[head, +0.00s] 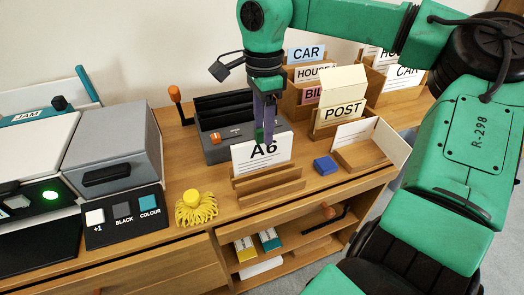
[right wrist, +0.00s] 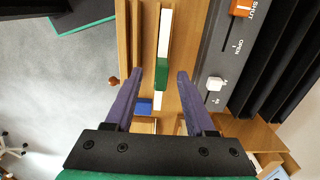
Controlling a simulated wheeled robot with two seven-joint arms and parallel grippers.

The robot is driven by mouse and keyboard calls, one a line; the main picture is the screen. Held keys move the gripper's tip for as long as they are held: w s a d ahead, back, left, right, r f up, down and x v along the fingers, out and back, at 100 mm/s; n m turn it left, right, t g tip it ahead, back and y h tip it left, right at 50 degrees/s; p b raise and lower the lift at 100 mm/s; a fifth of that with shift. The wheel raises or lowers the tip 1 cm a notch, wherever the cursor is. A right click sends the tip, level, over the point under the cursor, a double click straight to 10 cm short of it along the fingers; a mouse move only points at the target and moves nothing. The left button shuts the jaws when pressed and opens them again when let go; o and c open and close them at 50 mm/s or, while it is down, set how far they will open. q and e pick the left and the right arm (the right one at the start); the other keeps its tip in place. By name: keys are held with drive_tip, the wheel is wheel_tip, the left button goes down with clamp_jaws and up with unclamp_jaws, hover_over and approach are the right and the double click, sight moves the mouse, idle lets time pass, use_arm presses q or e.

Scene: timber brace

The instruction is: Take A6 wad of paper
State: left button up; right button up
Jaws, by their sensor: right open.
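The A6 wad of paper (head: 262,155) is a white upright stack marked "A6", standing in a wooden holder (head: 268,186) on the desk. A small green piece (right wrist: 161,76) sits on its top edge, which shows as a white strip in the right wrist view. My right gripper (head: 263,128) is directly above the wad, pointing down, with purple fingers. My left gripper is not in view.
A dark-slotted grey unit (head: 216,150) stands right behind the wad. A blue block (head: 325,165) and a wooden tray (head: 362,158) lie to the right. Labelled wooden sorters stand behind.

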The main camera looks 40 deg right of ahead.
sight(263, 154)
wheel_tip(263, 154, down, 5)
drive_tip(key=shift+w+f+b, duration=0.1)
drive_tip(key=shift+f+b, duration=0.1)
drive_tip(key=shift+b, duration=0.1)
drive_tip(key=shift+r, duration=0.15)
clamp_jaws()
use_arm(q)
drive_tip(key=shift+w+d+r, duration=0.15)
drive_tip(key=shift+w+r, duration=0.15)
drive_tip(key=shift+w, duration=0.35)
